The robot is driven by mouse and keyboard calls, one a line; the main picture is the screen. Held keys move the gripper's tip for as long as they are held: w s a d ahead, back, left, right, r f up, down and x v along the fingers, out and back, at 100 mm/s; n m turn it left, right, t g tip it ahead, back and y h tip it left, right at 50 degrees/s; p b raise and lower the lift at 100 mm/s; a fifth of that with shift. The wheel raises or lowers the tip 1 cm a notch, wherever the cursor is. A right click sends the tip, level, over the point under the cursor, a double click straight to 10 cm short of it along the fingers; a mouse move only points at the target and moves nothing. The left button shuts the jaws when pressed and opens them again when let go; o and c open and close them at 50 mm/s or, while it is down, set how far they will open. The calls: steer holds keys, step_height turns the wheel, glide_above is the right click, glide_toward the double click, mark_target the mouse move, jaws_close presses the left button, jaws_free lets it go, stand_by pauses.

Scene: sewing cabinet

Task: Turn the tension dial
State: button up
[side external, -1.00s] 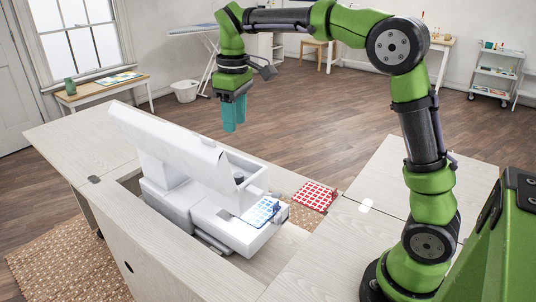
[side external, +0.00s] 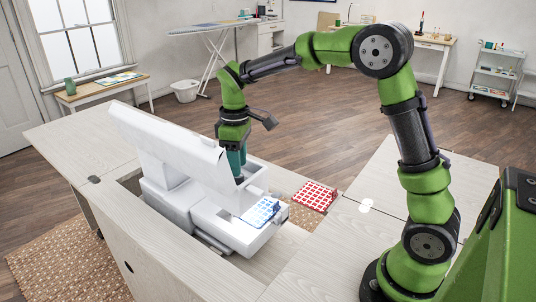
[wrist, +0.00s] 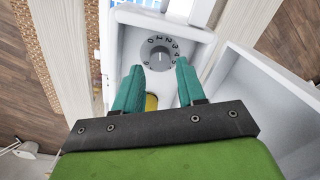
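The machine partly hides the fingers there, and the dial cannot be made out in that view.
A blue checked cloth (side external: 262,211) lies on the machine's bed, and a red checked cloth (side external: 315,196) lies on the cabinet (side external: 335,235) to the right. In the wrist view, white machine walls stand close to the right of the fingers.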

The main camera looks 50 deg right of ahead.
steer(key=shift+f, duration=1.6)
jaws_close()
steer(key=m, duration=0.6)
steer(key=shift+m, duration=0.3)
steer(key=m, duration=0.6)
steer(key=shift+r, duration=0.1)
